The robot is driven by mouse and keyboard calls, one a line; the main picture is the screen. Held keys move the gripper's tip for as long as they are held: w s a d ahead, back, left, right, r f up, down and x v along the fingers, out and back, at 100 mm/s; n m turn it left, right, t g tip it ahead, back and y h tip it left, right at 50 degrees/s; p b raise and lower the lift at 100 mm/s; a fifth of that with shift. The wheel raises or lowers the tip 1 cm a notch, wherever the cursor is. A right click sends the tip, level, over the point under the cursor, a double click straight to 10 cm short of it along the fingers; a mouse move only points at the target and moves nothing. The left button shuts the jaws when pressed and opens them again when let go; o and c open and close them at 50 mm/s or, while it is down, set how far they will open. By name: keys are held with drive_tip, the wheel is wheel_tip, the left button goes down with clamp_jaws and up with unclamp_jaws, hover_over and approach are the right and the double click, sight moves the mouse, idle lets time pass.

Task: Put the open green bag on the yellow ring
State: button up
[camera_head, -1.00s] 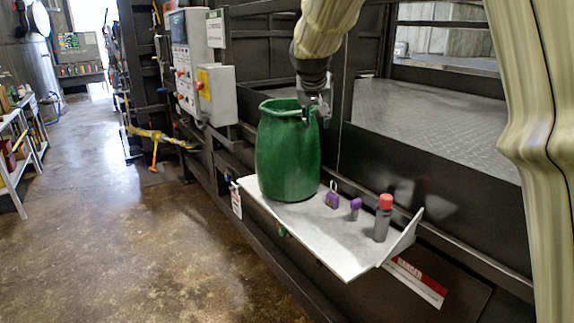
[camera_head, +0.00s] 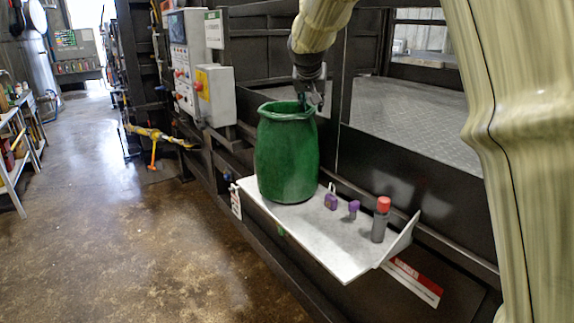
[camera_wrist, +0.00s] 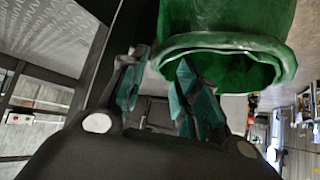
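The open green bag (camera_head: 287,155) stands upright on a pale shelf (camera_head: 325,245), its mouth facing up. My gripper (camera_head: 313,100) is at the right side of its rim. In the wrist view the bag (camera_wrist: 225,25) fills the upper right, with its open mouth showing. My gripper's two fingers (camera_wrist: 158,90) are apart there; the right finger overlaps the near rim and the left one is outside the bag. I cannot tell whether they touch it. A yellow bar-like part (camera_head: 160,134), likely the yellow ring seen edge-on, sticks out from the machine at left.
A purple padlock (camera_head: 331,201), a small purple object (camera_head: 353,208) and a grey can with a red cap (camera_head: 381,219) stand on the shelf right of the bag. A control box (camera_head: 215,95) is behind it. The floor at left is clear.

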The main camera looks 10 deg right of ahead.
drive_tip(key=shift+p+x, duration=0.85)
drive_tip(key=shift+x, duration=1.4)
drive_tip(key=shift+a+f, duration=0.1)
clamp_jaws()
